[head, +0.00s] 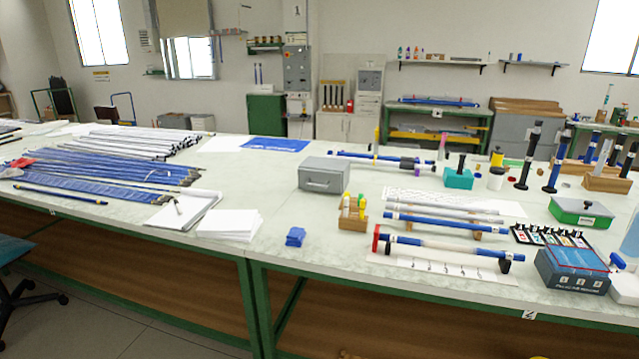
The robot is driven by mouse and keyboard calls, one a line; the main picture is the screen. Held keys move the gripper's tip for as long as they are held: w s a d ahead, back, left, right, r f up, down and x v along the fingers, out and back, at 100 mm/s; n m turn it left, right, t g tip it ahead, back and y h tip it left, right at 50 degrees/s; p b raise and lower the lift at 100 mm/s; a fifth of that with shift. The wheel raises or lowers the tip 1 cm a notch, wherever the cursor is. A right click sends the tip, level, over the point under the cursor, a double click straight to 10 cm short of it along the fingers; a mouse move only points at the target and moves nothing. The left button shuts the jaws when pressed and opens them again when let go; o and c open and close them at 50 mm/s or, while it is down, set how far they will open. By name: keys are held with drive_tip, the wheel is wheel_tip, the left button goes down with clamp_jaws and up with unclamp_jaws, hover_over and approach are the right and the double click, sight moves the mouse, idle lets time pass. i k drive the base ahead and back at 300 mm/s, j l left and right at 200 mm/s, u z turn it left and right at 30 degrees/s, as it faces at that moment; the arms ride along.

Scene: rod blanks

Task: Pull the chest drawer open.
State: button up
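A small grey metal chest (340,168) stands on the long pale worktop, near the middle of the head view. Its front faces me and a little to the left, and carries a bar handle (318,184). The drawer front looks flush with the body, so the drawer appears shut. Its inside is hidden. My gripper is not in view, and nothing touches the chest.
Blue rods on supports (446,226) lie to the right. White papers (229,224) lie front left. The worktop directly left of the chest is clear.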

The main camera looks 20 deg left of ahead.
sight(329, 182)
drive_tip(key=i+j, duration=0.25)
drive_tip(key=j, duration=0.15)
drive_tip(key=i+j, duration=0.2)
drive_tip(key=j, duration=0.2)
drive_tip(key=i+j, duration=0.25)
drive_tip(key=j, duration=0.1)
